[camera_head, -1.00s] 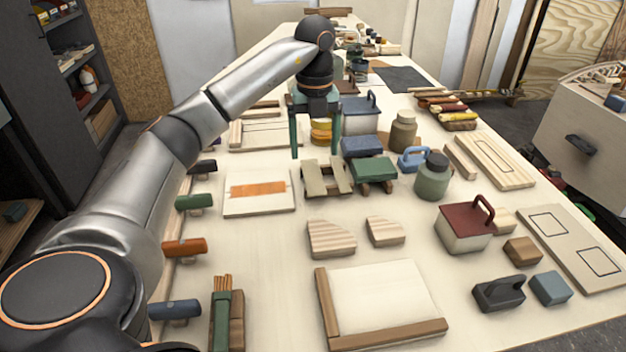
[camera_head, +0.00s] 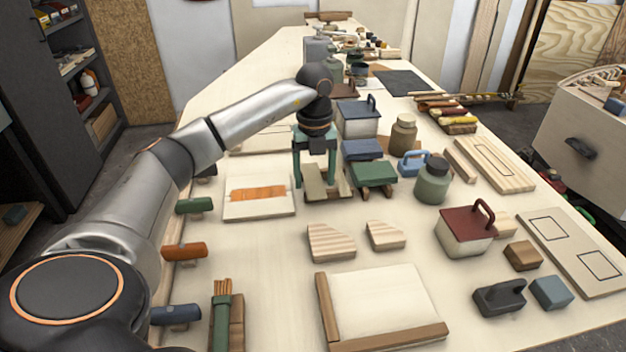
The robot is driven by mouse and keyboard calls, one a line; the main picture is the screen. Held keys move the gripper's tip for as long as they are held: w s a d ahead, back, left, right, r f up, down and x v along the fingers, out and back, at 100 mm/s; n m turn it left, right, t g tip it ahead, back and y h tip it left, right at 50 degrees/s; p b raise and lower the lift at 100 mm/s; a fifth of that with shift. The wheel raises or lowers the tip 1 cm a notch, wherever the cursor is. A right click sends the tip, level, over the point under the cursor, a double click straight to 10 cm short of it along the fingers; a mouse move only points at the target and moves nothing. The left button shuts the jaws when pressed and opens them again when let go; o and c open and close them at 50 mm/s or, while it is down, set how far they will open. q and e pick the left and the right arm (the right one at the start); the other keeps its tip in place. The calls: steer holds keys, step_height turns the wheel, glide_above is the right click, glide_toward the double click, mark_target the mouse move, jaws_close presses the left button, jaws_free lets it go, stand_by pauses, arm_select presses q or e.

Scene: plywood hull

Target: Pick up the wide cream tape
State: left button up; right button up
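A wide cream piece (camera_head: 314,184), which fits the cream tape, lies tilted on a small wooden rest in the middle of the bench. My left gripper (camera_head: 315,180) points down over it, its green fingers apart with one on each side of the piece. I cannot tell whether the fingers touch it. The piece is still on its rest. My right gripper is not in view.
A green block (camera_head: 373,173) and a blue block (camera_head: 362,149) stand close to the right. A board with an orange strip (camera_head: 258,193) lies to the left. A green jar (camera_head: 433,182) stands further right. Bare bench shows in front.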

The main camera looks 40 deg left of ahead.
arm_select(q)
jaws_close()
stand_by(0.4)
steer(key=shift+r, duration=0.1)
